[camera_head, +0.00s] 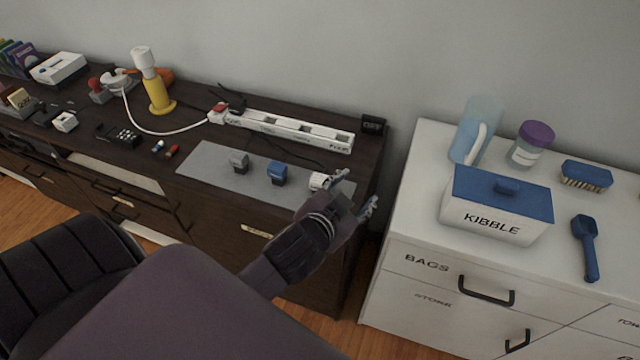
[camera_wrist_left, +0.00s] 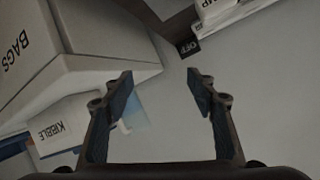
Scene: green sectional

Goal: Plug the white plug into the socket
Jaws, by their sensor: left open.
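The white plug (camera_head: 318,181) is at the right end of a grey mat (camera_head: 212,173) on the dark cabinet. It is partly covered by my left gripper (camera_head: 356,190). A grey plug (camera_head: 239,163) and a blue plug (camera_head: 278,173) stand to its left. The white power strip (camera_head: 290,131) with its sockets lies behind the mat. My left gripper is open, beside the plug on its right, and its fingers are apart and empty in the left wrist view (camera_wrist_left: 160,85). I cannot tell whether it touches the plug. My right gripper is not in view.
A black OFF block (camera_head: 373,125) stands right of the strip. A white cabinet (camera_head: 425,190) across a gap holds a KIBBLE box (camera_head: 492,222), a pitcher (camera_head: 476,130) and a blue scoop (camera_head: 586,245).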

